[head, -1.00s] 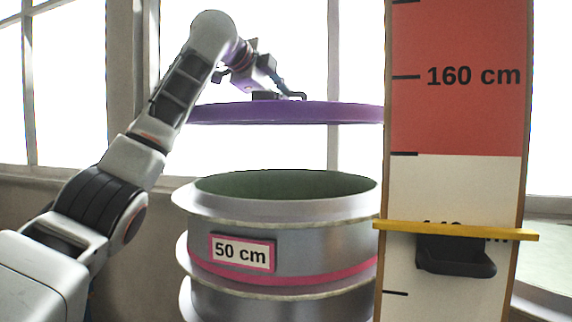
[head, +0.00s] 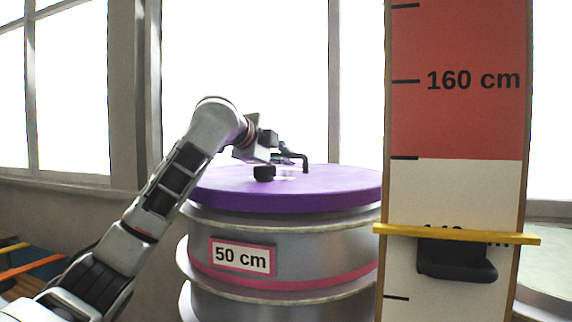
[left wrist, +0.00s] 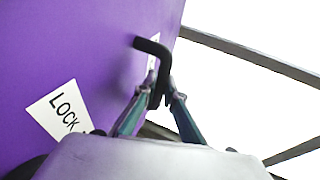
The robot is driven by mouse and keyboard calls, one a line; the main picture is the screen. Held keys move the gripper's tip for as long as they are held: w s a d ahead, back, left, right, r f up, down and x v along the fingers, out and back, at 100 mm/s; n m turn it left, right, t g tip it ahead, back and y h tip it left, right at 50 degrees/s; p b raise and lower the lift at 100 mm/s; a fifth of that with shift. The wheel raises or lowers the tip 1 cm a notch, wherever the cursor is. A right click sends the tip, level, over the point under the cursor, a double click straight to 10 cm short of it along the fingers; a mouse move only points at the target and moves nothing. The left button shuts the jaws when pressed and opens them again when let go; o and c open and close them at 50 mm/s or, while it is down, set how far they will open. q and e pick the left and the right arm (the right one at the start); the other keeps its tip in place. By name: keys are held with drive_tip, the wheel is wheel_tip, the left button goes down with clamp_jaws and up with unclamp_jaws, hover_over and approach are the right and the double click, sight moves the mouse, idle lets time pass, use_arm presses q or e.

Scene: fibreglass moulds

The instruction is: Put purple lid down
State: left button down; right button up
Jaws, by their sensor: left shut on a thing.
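The purple lid (head: 300,189) lies over the top of the grey cylindrical mould (head: 320,236) labelled 50 cm and covers its opening. Its right edge is hidden behind the measuring board. My left gripper (head: 278,163) is above the lid's top at its black handle. In the left wrist view, my left gripper (left wrist: 158,95) has its fingers closed on the black bent handle (left wrist: 152,48). The purple lid (left wrist: 70,50) fills the left of that view, with a white LOCK label (left wrist: 60,112). My right gripper is not in view.
A tall measuring board (head: 455,110) with a red upper part stands at the right, in front of the mould. A yellow bar (head: 456,234) with a black holder (head: 457,260) crosses it. Windows and a wall are behind. Coloured bars (head: 30,268) show at lower left.

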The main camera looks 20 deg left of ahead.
use_arm(q)
drive_tip(key=shift+f, duration=0.8)
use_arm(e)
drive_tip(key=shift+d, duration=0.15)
use_arm(q)
drive_tip(key=c, duration=2.5)
unclamp_jaws()
drive_tip(key=shift+f, duration=0.2)
drive_tip(key=shift+c, duration=0.2)
drive_tip(key=o, duration=0.4)
drive_tip(key=shift+s+a+r, duration=0.1)
drive_tip(key=shift+s+r, duration=0.05)
drive_tip(key=b+v, duration=0.2)
drive_tip(key=v, duration=0.9)
drive_tip(key=shift+s+a+r, duration=0.1)
drive_tip(key=shift+s+r, duration=0.1)
drive_tip(key=shift+s, duration=0.1)
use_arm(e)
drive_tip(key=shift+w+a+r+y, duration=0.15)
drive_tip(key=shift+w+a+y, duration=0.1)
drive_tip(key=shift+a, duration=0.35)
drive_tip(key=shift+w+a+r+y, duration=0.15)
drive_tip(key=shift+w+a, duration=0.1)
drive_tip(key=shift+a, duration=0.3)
